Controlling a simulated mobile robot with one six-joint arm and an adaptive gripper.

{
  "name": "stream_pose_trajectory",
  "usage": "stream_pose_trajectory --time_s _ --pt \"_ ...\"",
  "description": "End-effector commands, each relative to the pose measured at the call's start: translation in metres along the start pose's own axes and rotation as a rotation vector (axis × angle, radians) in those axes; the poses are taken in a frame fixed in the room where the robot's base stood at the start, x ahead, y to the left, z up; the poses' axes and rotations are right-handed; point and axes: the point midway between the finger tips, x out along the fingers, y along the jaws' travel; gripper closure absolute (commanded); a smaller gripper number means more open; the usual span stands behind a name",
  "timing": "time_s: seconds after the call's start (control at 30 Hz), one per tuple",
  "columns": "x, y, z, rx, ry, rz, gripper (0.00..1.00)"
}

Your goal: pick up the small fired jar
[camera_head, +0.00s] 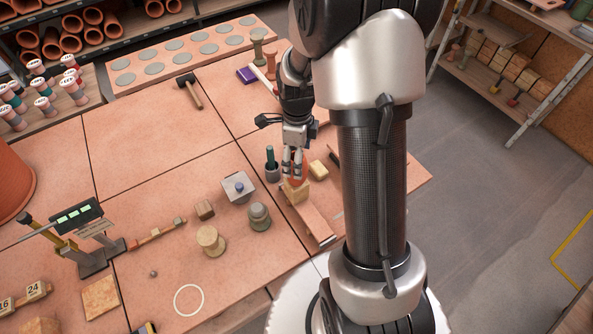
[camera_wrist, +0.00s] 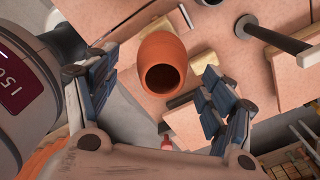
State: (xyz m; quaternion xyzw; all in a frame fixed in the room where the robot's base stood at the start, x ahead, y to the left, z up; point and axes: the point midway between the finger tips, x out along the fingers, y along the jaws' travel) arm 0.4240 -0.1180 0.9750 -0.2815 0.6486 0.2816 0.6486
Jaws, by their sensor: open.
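The small fired jar (camera_wrist: 163,55) is a rounded orange pot with a dark open mouth. In the wrist view it lies between my gripper's (camera_wrist: 160,66) two spread fingers, with its mouth facing the camera. Neither finger visibly touches it. In the head view my gripper (camera_head: 292,172) points down over the right part of the table. Only a small orange patch of the jar (camera_head: 304,181) shows there, mostly hidden behind the fingers. My gripper is open and empty.
Close to my gripper stand a wooden block (camera_head: 296,191), a yellowish block (camera_head: 318,170), a dark cup with a green-handled tool (camera_head: 272,170) and a long board (camera_head: 312,221). A grey box (camera_head: 238,187) and a grey-green jar (camera_head: 259,215) stand left.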

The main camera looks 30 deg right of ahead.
Motion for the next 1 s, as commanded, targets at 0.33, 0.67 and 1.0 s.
stream_pose_trajectory --time_s 0.33,0.67,1.0 --pt "0.034 -0.001 0.001 -0.001 0.001 0.002 0.24" --pt "0.054 -0.002 0.002 -0.001 0.000 0.000 0.24" --pt "0.054 -0.002 0.002 -0.001 0.000 0.000 0.43"
